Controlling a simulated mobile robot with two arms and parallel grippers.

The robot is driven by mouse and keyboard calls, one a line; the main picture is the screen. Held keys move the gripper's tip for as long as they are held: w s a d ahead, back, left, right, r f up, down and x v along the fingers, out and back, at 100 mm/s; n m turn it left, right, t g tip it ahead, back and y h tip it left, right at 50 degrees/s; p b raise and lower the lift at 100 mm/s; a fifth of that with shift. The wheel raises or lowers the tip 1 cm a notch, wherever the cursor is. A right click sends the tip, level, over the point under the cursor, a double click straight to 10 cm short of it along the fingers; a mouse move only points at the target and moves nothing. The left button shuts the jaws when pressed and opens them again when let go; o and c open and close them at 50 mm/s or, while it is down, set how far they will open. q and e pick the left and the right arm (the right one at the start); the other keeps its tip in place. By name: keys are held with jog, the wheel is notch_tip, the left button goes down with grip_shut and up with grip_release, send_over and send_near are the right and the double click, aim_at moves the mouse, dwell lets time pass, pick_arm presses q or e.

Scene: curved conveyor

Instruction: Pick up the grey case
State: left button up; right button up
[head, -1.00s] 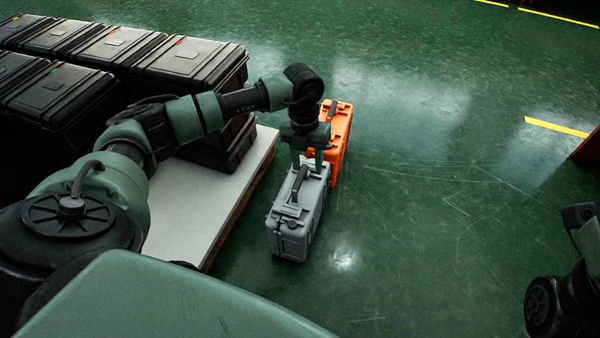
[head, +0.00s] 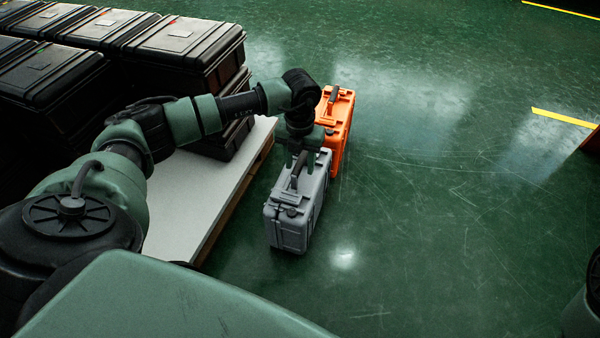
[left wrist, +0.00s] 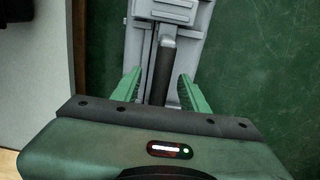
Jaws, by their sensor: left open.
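The grey case (head: 290,221) stands upright on the green floor, its dark handle (head: 298,170) on top. My left gripper (head: 298,170) is above the case at its handle, pointing down. In the left wrist view the open fingers of the left gripper (left wrist: 160,88) lie on either side of the dark handle (left wrist: 163,70), with gaps between fingers and handle. The grey case (left wrist: 172,12) extends up beyond the fingers there. Contact with the handle cannot be seen. My right gripper is out of view.
An orange case (head: 341,120) stands just behind the grey case. To the left is a white-topped pallet (head: 185,200) bearing stacked black cases (head: 190,45). The floor to the right is clear.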

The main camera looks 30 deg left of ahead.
pick_arm(q)
grip_shut()
dwell(1.3)
jog(key=shift+r, duration=0.15)
